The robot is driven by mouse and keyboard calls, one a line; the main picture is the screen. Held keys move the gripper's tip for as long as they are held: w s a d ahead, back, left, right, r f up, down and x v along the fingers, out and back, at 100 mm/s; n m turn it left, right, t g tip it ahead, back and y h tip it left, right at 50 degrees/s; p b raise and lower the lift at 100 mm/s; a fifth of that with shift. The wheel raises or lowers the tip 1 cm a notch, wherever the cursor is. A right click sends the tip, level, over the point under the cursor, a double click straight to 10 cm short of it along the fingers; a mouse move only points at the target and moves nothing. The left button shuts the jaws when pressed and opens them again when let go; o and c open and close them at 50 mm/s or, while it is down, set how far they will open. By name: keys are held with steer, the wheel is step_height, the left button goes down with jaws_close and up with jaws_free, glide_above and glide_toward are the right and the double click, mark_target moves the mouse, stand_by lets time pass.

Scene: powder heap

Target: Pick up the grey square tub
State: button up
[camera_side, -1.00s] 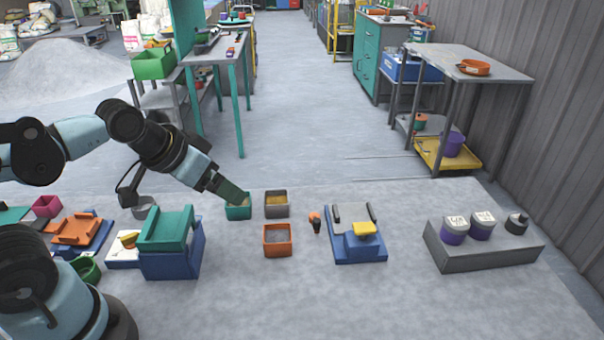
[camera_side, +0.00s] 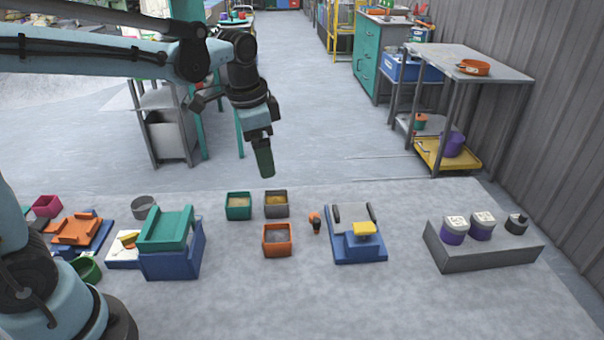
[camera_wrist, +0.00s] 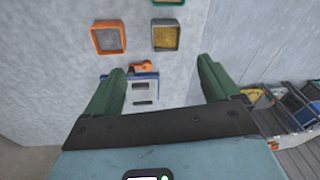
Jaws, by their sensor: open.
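The grey square tub (camera_side: 276,212) stands on the pale work surface with yellow powder in it. It sits right of a green square tub (camera_side: 238,214) and behind an orange square tub (camera_side: 277,249). My gripper (camera_side: 264,172) points down above and behind the tubs in the side view, apart from them.
A small orange and black tool (camera_side: 316,223) and a blue fixture with a yellow block (camera_side: 358,250) lie to the right. A grey block (camera_side: 480,255) holds several lidded jars. A green and blue stand (camera_side: 172,262) is at left. The floor behind the tubs is clear.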

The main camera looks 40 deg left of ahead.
steer(key=w+f+m+g, duration=0.1)
steer(key=w+f+m, duration=0.1)
steer(key=w, duration=0.1)
glide_above(276, 198)
steer(key=s+d, duration=0.2)
steer(key=shift+g, duration=0.4)
steer(key=f, duration=0.7)
steer(key=shift+w+d, duration=0.1)
steer(key=shift+w, duration=0.15)
steer(key=shift+s+a+f, duration=0.1)
steer(key=shift+f, duration=1.35)
steer(key=shift+a+f, duration=0.1)
steer(key=shift+f, duration=1.3)
steer(key=c, duration=1.1)
